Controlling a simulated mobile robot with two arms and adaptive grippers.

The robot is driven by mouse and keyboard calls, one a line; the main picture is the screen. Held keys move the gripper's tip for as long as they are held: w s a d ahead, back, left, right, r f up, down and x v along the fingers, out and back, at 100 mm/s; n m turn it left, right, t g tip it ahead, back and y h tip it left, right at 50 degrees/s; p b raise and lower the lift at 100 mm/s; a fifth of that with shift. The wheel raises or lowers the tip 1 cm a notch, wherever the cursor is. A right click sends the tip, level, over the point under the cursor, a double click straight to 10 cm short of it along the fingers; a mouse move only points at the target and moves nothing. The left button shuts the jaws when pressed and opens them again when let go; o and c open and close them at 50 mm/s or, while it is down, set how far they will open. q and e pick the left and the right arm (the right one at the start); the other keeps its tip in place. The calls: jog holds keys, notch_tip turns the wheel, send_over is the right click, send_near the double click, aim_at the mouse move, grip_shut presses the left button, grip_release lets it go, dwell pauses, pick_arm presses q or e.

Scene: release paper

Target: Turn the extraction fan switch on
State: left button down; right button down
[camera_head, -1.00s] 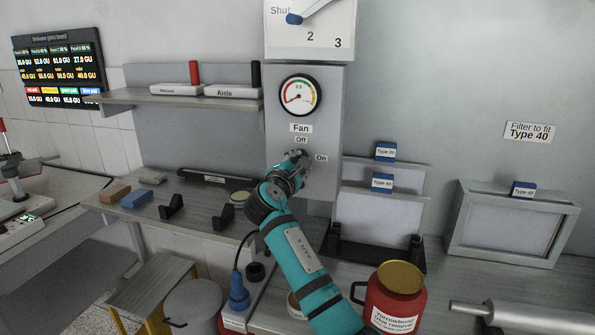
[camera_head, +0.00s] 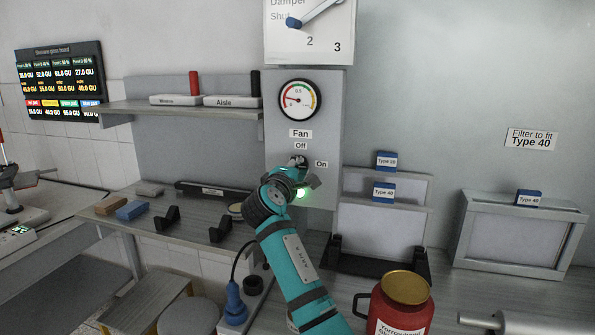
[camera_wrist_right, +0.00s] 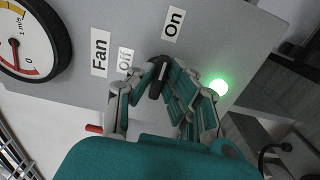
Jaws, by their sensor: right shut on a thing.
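The fan switch is a small dark knob on the grey panel (camera_head: 325,100), below the "Fan" label (camera_head: 300,133) and between the "Off" and "On" (camera_head: 321,164) marks. My right gripper (camera_head: 302,174) is at this knob and hides most of it in the head view. My left gripper is not in view.
A round gauge (camera_head: 300,99) sits above the switch, and a damper lever (camera_head: 294,22) above that. Filter frames (camera_head: 382,215) stand right of the panel. A red jar (camera_head: 401,305) stands at the front right. A shelf (camera_head: 180,109) juts out at the left.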

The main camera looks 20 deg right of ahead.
jog(key=shift+f, duration=0.1)
jog(key=c, duration=1.3)
grip_release()
jog(key=shift+c, duration=0.2)
jog(key=v, duration=1.2)
